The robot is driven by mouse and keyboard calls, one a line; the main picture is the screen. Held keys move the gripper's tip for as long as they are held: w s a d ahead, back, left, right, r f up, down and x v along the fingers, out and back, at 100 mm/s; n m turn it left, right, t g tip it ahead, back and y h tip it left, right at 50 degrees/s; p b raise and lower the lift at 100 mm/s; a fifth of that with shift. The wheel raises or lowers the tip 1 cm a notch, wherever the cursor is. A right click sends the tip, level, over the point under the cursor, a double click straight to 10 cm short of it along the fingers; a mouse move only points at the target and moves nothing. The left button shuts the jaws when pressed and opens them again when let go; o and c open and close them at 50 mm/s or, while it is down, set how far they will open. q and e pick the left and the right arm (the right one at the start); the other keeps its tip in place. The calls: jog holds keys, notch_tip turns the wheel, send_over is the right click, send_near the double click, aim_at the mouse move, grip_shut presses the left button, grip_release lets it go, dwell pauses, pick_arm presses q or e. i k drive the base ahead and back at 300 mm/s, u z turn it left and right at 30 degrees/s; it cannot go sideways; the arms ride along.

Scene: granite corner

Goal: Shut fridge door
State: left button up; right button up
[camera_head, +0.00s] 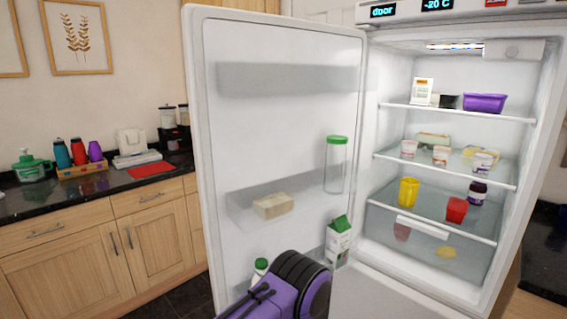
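The fridge (372,135) stands on the right with its interior lit. Its white door (285,55) is wide open, swung out to the left, with its inner side facing me. A purple and black part of my arm (290,290) shows at the bottom centre, in front of the lower part of the door. I cannot tell from this view whether it touches the door. Neither gripper's fingers are in view.
Door shelves hold a green-lidded jar (337,165), a pale block (273,206) and a green-topped carton (339,240). Fridge shelves hold a purple tub (484,103), a yellow cup (408,191) and several containers. A dark counter (60,198) with wooden cabinets (75,265) stands left, beyond the door.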

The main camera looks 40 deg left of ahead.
aim_at(267, 92)
jog(key=u, duration=3.05)
jog(key=i, duration=3.55)
jog(key=z, duration=4.3)
jog(key=i, duration=0.2)
jog(key=u, duration=0.2)
